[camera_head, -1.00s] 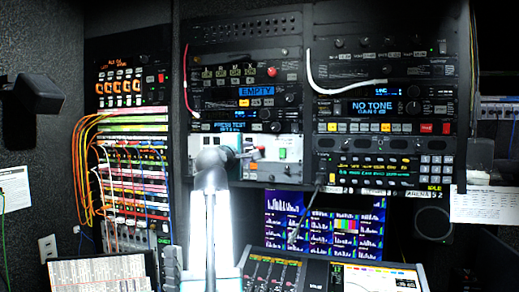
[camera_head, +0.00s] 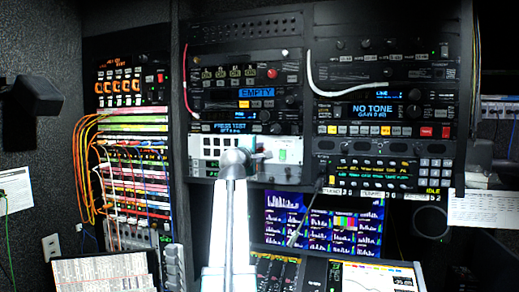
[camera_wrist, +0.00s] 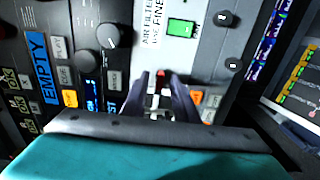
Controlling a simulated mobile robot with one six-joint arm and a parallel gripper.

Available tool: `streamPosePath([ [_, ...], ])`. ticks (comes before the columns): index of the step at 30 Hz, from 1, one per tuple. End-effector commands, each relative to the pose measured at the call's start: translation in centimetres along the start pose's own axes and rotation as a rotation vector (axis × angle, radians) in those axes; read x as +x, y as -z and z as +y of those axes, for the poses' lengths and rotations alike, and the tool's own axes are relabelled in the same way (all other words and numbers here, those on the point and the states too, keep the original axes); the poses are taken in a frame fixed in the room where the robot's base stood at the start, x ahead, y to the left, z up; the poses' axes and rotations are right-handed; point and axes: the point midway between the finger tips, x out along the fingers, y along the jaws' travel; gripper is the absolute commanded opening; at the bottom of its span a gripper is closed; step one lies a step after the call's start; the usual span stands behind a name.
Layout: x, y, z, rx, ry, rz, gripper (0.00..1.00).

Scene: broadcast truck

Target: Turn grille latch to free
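The grille latch (camera_wrist: 160,76) shows in the wrist view as a small pale piece with a red part, on the light grey filter panel (camera_wrist: 203,62). My gripper (camera_wrist: 157,88) has its two dark fingers apart, one on each side of the latch. I cannot tell whether either finger touches it. In the head view my gripper (camera_head: 248,155) is at the light panel (camera_head: 293,150), just right of the dark-slotted grille (camera_head: 211,145). The latch is hidden there behind my arm.
Rack units with knobs and lit displays (camera_head: 257,92) sit directly above the panel. A green switch (camera_wrist: 183,24) is on the panel near the latch. A monitor (camera_head: 325,222) and a console (camera_head: 375,275) stand below. Patch cables (camera_head: 85,165) hang at left.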

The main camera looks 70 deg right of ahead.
Motion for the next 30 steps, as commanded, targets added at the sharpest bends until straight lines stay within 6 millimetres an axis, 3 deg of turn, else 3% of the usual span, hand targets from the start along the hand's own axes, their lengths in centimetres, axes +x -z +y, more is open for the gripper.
streamPosePath([
  [11, 0.30, -0.03, -0.03, 0.000, 0.000, 0.000, 0.25],
  [15, 0.30, -0.04, -0.02, 0.000, 0.000, -0.001, 0.01],
  [16, 0.29, -0.04, -0.02, 0.000, 0.000, -0.001, 0.00],
  [30, 0.32, -0.05, -0.17, 0.045, -0.001, -0.001, 0.00],
])
